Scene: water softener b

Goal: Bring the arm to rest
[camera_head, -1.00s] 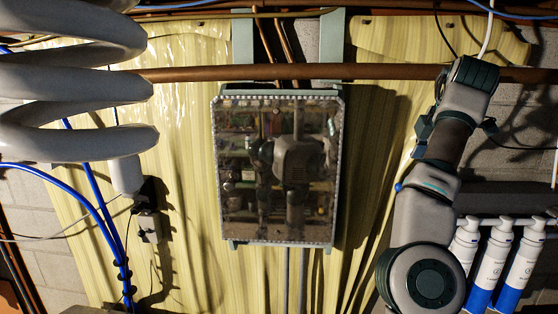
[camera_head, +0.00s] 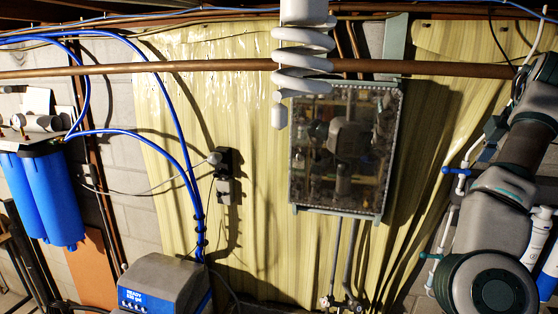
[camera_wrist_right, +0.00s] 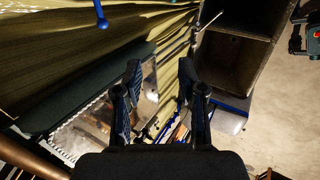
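My right arm (camera_head: 525,140) is raised at the right edge of the head view, bent at the elbow near the copper pipe. Its gripper is not clearly seen there, being largely hidden by the arm. In the right wrist view, my right gripper (camera_wrist_right: 160,75) has its two dark fingers apart with nothing between them. Beyond the fingers are the yellow wall covering (camera_wrist_right: 90,65) and part of a clear-fronted panel (camera_wrist_right: 90,130). My left gripper is in neither view.
A clear-fronted box (camera_head: 345,145) hangs on the wall behind a white spiral lamp (camera_head: 303,55). A copper pipe (camera_head: 200,68) crosses above. Blue filter housings (camera_head: 45,195) and a grey unit (camera_head: 170,280) stand left. White-blue canisters (camera_head: 545,250) are beside my arm. A dark open compartment (camera_wrist_right: 235,50) shows in the wrist view.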

